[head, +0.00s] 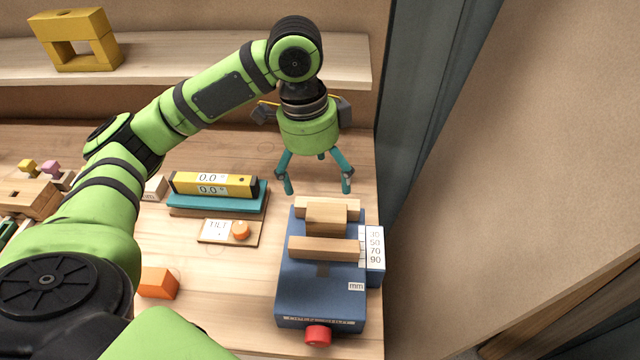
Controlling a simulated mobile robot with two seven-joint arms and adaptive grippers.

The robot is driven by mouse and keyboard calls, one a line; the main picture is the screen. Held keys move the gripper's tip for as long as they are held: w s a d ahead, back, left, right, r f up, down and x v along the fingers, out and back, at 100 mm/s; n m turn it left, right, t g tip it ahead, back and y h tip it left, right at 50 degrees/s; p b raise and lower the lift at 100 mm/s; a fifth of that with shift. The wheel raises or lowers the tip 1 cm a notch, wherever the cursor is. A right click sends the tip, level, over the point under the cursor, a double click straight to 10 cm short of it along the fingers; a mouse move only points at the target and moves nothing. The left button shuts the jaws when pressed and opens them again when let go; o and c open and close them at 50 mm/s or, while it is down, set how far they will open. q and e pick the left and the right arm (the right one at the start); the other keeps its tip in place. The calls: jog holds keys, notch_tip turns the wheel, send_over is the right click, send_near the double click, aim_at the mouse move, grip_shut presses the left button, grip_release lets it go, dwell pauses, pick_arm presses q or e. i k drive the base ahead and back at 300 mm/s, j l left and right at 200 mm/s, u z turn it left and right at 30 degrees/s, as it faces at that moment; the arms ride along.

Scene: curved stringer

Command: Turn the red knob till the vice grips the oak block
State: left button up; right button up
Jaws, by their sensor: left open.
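The vice (300,290) is a blue body on the right end of the bench, with a far wooden jaw (303,206) and a near wooden jaw (324,254). The oak block (326,214) sits between the jaws; whether it touches the near jaw I cannot tell. The red knob (318,335) is on the vice's front end, uncovered. My left gripper (317,180) points down with its teal fingers spread, empty, above and just behind the far jaw, away from the knob. My right gripper is not in view.
A scale (375,249) is on the vice's right side. Left of the vice are a yellow level (213,185) on a teal stand, a TILT plate with an orange knob (240,230), and an orange block (158,283). A shelf (200,65) runs behind; the bench ends right of the vice.

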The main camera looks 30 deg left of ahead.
aim_at(318, 335)
jog(key=u, duration=0.85)
